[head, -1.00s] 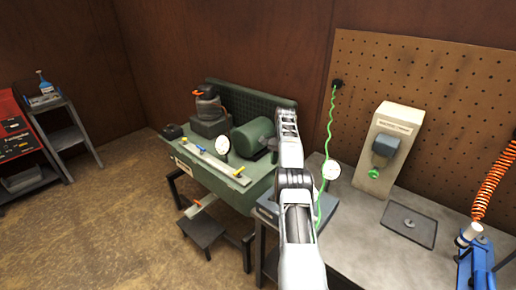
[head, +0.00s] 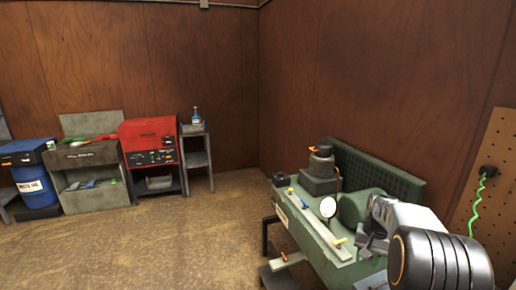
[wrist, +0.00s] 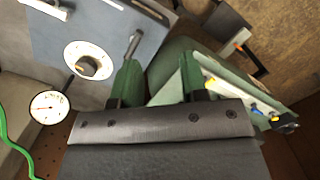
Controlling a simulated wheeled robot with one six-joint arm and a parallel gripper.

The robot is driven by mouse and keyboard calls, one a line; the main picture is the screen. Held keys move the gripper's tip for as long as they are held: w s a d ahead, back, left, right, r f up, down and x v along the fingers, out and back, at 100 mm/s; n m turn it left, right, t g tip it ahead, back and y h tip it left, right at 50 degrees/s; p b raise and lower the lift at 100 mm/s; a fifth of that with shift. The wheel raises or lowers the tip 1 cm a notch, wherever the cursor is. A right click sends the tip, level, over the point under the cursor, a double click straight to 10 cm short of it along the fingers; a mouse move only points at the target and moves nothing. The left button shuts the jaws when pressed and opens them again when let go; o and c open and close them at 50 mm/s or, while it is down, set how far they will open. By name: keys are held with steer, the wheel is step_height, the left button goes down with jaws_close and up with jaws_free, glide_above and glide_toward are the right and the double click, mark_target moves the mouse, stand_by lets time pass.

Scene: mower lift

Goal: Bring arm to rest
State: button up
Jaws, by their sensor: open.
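My arm (head: 440,255) shows at the lower right of the head view, bent close to the camera, in front of the green bench machine. Behind the fingers are dark green and pale surfaces of the bench area.
The green bench (head: 335,245) with a round dial (head: 328,207) is close beside my arm. A grey panel and a white gauge (wrist: 50,106) lie left of the fingers. A red cabinet (head: 150,143) and a blue bin (head: 30,175) stand far left. The floor (head: 170,240) between is clear.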

steer(key=s+a+r+n+t, duration=0.2)
steer(key=s+a+r+n, duration=0.1)
steer(key=s+a, duration=0.5)
steer(key=s+a+r+n+t, duration=0.3)
steer(key=s+a+r, duration=0.2)
steer(key=s+a, duration=0.4)
steer(key=s, duration=0.3)
steer(key=shift+r+t+h, duration=0.3)
steer(key=shift+r, duration=0.1)
steer(key=shift+a, duration=0.2)
